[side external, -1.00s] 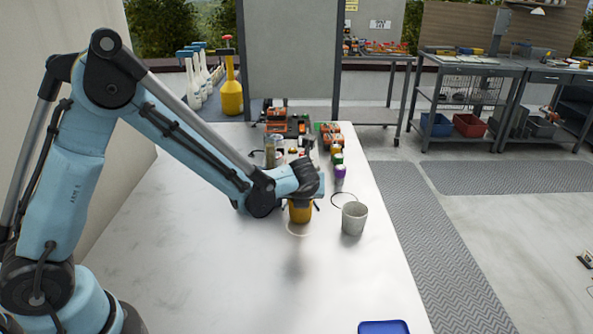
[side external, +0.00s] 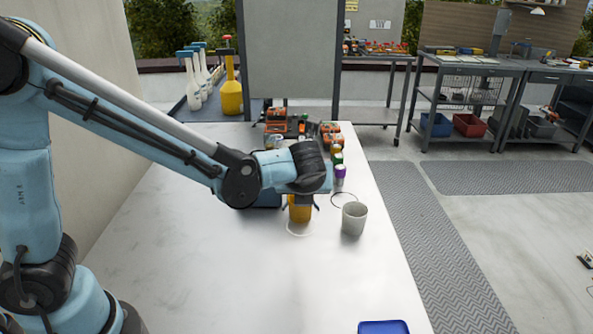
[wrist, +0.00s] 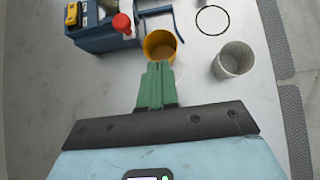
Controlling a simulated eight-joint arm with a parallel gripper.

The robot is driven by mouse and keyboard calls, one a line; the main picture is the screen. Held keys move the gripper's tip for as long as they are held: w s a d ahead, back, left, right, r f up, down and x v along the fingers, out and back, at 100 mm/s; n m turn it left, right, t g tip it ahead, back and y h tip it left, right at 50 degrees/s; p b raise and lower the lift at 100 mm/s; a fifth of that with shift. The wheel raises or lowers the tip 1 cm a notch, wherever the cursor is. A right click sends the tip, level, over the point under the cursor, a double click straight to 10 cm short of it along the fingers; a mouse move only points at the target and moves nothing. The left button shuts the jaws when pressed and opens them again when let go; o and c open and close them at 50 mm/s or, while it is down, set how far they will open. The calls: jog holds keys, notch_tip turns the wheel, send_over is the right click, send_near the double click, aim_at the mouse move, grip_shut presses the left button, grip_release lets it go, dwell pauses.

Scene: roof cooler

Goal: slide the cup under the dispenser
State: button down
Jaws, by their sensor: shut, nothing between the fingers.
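A yellow cup (wrist: 160,45) stands upright just beyond my gripper's fingertips in the wrist view. In the side view the cup (side external: 299,212) is partly hidden by my wrist. My gripper (wrist: 158,66) has its green fingers shut together and empty, close to the cup's near side; contact is unclear. A blue machine with a red knob (wrist: 122,22), apparently the dispenser, stands left of the cup, with blue bars behind the cup. My arm mostly hides it in the side view. I cannot tell whether the cup is under its outlet.
A grey cup (wrist: 233,63) stands to the right, near a black ring (wrist: 212,20) on the table. A pale ring (side external: 300,232) lies by the yellow cup's base. A blue tray (side external: 383,327) lies at the front edge.

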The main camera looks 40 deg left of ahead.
jog(key=s+d, duration=0.6)
jog(key=d, duration=0.1)
send_near(305, 210)
notch_tip(305, 210, down, 4)
jog(key=shift+s+r, duration=0.2)
jog(key=shift+w+a+f, duration=0.15)
jog(key=shift+w+a, duration=0.95)
jog(key=shift+w, duration=0.05)
jog(key=shift+w+a, duration=0.35)
jog(key=shift+w, duration=0.1)
jog(key=w+a, duration=0.5)
jog(key=shift+w+a, duration=0.15)
jog(key=shift+w, duration=0.1)
